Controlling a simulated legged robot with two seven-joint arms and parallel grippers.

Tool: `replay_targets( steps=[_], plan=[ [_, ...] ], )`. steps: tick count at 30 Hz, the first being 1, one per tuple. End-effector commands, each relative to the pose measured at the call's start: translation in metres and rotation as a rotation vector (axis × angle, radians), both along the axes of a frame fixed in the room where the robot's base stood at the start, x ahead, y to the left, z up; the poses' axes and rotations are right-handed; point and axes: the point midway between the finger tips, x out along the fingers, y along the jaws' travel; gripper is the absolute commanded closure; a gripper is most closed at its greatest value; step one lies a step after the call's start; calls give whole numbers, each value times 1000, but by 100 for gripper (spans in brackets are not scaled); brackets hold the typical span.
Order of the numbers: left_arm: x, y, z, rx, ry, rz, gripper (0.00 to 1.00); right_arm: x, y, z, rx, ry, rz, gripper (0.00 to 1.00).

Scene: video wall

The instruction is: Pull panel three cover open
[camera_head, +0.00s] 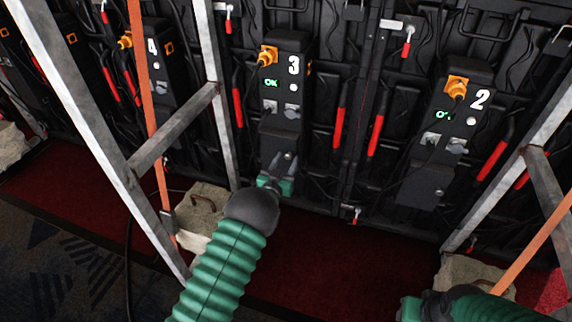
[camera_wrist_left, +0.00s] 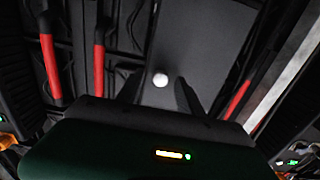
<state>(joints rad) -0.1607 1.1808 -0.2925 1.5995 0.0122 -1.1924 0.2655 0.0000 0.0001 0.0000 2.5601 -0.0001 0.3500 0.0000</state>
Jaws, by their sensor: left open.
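Panel three is a black upright box (camera_head: 285,95) with a white 3, an orange plug (camera_head: 267,56) and a green display. Its lower cover (camera_head: 279,142) is a plain dark face and looks shut. My left gripper (camera_head: 284,160) is in front of the lower part of this cover, jaws open and empty. In the left wrist view the two dark fingers (camera_wrist_left: 158,84) point at a smooth dark grey face (camera_wrist_left: 195,45), with a small white round spot (camera_wrist_left: 160,80) between them. I cannot tell if the fingers touch the face.
Panel two (camera_head: 450,125) stands to the right and panel four (camera_head: 162,65) to the left. A metal frame post (camera_head: 218,110) with a cross brace is close left of my left arm. Red-handled levers (camera_head: 339,125) hang beside the panels. Sandbags (camera_head: 200,207) lie on the red floor.

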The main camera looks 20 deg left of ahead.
Motion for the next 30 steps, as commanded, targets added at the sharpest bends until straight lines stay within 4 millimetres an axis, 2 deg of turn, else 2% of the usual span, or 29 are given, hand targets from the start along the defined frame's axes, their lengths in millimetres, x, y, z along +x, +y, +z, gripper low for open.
replay_targets(
  steps=[4, 14, 30],
  plan=[
    [0, 0, 0, 0, 0, 0, 58, 0, 0, 1, 0, 0, 0, 64],
    [-1, 0, 0, 0, 0, 0, 100, 0, 0, 1, 0, 0, 0, 64],
    [-1, 0, 0, 0, 1, 0, 100, 0, 0, 1, 0, 0, 0, 64]
  ],
)
